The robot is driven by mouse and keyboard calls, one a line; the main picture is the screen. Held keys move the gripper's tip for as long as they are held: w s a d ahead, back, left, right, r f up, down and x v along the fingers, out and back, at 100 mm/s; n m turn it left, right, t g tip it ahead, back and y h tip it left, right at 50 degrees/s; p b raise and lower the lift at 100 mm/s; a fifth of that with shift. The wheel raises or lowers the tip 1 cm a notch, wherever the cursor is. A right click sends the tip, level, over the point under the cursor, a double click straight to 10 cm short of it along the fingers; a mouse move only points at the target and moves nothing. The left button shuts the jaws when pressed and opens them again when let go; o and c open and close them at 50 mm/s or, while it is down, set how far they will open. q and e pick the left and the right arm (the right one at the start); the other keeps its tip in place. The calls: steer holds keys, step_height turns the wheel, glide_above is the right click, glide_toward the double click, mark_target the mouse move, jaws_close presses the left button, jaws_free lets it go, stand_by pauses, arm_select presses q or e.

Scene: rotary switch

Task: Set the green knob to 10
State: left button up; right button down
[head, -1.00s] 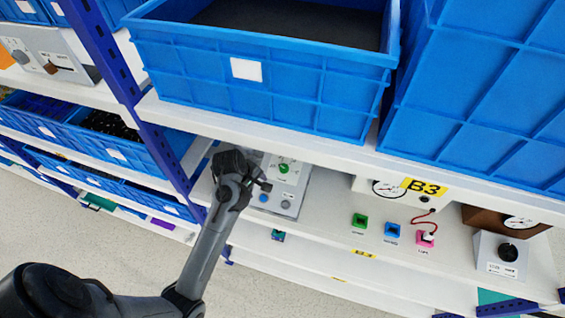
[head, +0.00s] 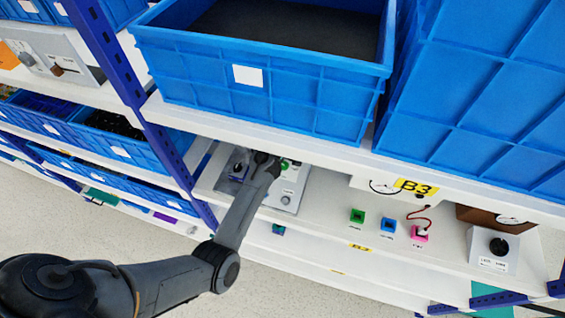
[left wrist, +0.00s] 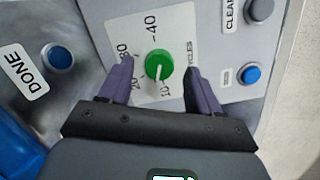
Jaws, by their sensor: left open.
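The green knob (left wrist: 159,65) sits on a pale dial plate (left wrist: 180,25) on a grey panel in the left wrist view. A short white mark shows on its lower half, toward the lower numbers; the exact setting is hard to read. Labels around it include 40, 80, 20 and 10. My left gripper (left wrist: 158,72) is open, one purple-grey finger on each side of the knob, with gaps on both sides. In the head view, my left gripper (head: 262,158) is at the panel (head: 291,192), partly covering the green knob (head: 285,164). My right gripper is not in view.
A blue DONE button (left wrist: 60,57) is left of the dial. Another blue button (left wrist: 251,74) and a grey CLEAR button (left wrist: 260,9) are right. The upper shelf with a blue crate (head: 255,95) overhangs the panel. Green, blue and pink blocks stand to the right.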

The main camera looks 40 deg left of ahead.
arm_select(q)
steer(key=shift+w+f, duration=0.25)
steer(key=shift+f, duration=0.4)
